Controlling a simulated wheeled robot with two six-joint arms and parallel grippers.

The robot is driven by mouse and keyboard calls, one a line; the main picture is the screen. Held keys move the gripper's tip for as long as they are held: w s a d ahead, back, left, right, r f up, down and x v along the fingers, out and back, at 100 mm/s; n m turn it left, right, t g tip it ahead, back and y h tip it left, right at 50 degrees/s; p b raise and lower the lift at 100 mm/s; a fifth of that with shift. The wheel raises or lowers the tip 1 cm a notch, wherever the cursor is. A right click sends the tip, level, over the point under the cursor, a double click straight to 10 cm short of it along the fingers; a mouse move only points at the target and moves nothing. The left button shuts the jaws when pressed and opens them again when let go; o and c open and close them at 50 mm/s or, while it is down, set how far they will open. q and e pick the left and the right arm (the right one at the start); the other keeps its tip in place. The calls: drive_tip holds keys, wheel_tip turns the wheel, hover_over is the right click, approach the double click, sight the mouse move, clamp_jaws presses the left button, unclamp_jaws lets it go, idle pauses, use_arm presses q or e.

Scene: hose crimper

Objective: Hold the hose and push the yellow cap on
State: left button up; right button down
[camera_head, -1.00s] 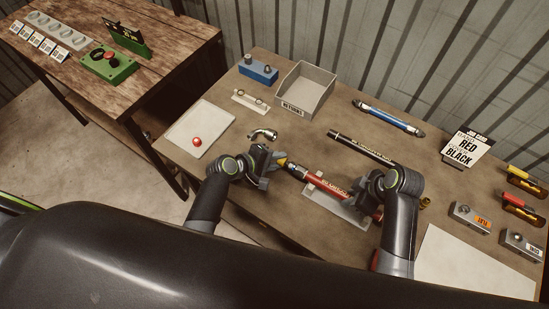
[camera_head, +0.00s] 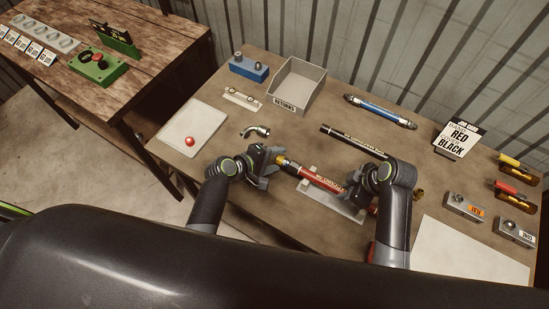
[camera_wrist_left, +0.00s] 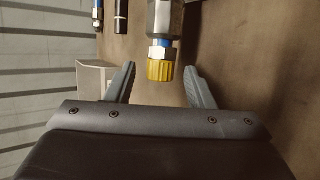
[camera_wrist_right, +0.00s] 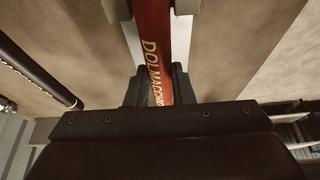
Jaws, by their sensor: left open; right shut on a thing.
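The red hose (camera_head: 318,178) has a metal fitting (camera_head: 292,167) on its left end, and the yellow cap (camera_head: 281,160) is at that fitting's tip. In the left wrist view the cap (camera_wrist_left: 160,66) sits against the fitting's blue and silver parts, in line with them. My left gripper (camera_head: 272,163) is open, with its fingers on either side of the cap and gaps visible in the left wrist view (camera_wrist_left: 160,75). My right gripper (camera_head: 362,187) is shut on the red hose, which also shows between its fingers in the right wrist view (camera_wrist_right: 158,88).
A pale holder (camera_head: 345,209) lies under the hose. A black hose (camera_head: 352,141), a blue hose (camera_head: 381,110), a bent metal fitting (camera_head: 257,131) and a grey returns bin (camera_head: 297,87) are behind. A white tray with a red ball (camera_head: 190,141) lies left.

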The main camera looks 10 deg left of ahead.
use_arm(q)
drive_tip(key=shift+a, duration=0.1)
drive_tip(key=v, duration=1.2)
use_arm(e)
drive_tip(key=c, duration=1.2)
unclamp_jaws()
drive_tip(key=shift+o, duration=0.2)
drive_tip(key=shift+r, duration=0.1)
